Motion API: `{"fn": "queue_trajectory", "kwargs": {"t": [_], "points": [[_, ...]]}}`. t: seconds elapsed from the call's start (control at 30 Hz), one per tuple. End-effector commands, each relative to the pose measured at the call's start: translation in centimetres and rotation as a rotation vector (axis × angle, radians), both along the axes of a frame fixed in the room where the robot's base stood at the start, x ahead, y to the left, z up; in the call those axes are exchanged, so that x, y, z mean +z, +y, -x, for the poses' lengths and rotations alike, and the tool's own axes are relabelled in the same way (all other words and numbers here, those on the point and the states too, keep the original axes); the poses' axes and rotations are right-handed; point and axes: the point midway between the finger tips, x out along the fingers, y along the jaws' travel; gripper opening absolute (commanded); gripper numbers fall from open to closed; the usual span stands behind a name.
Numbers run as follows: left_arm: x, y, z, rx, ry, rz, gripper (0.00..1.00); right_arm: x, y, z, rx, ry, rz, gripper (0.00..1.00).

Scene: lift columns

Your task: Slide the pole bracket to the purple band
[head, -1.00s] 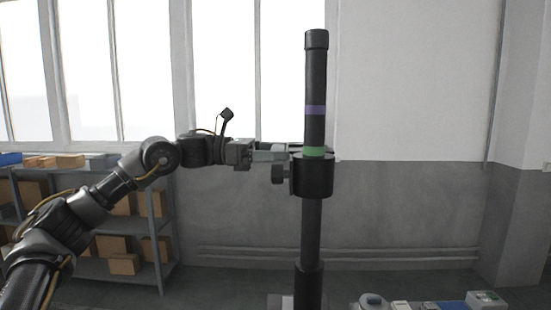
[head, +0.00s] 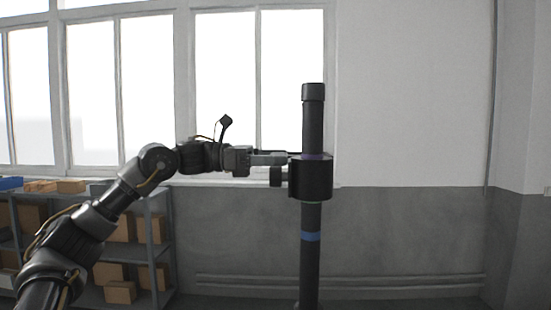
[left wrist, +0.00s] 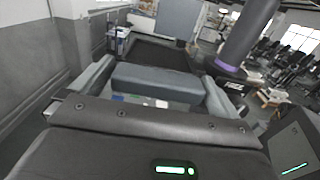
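The pole bracket (head: 311,182) is a dark collar around the upright black pole (head: 312,122), with a knob (head: 276,177) on its left side. The purple band (head: 312,156) shows as a thin strip right at the bracket's top edge; I cannot tell how much of it the bracket covers. My left gripper (head: 286,157) reaches in from the left and is shut on the bracket's left side. The left wrist view shows the pole at upper right, with the purple band (left wrist: 229,68) just above the bracket. The exact finger contact is unclear. My right gripper is not in view.
A blue band (head: 311,237) circles the pole below the bracket. A grey shelf (head: 158,235) with cardboard boxes stands at the left, under the windows. The pole above the bracket is clear up to its cap (head: 313,92).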

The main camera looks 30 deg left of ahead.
Motion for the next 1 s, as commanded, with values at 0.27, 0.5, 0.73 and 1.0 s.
{"fn": "queue_trajectory", "kwargs": {"t": [0.27,0.5,0.73,1.0], "points": [[-0.4,2.3,1.2,0.004,0.001,0.002,1.0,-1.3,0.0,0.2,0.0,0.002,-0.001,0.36],[-0.1,6.5,3.7,0.004,-0.002,0.002,1.0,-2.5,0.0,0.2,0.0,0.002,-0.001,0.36],[0.0,8.9,5.2,0.002,-0.001,0.001,1.0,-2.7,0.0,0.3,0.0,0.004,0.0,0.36],[0.0,9.4,5.5,0.0,-0.001,0.001,1.0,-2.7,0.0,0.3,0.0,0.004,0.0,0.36]]}}
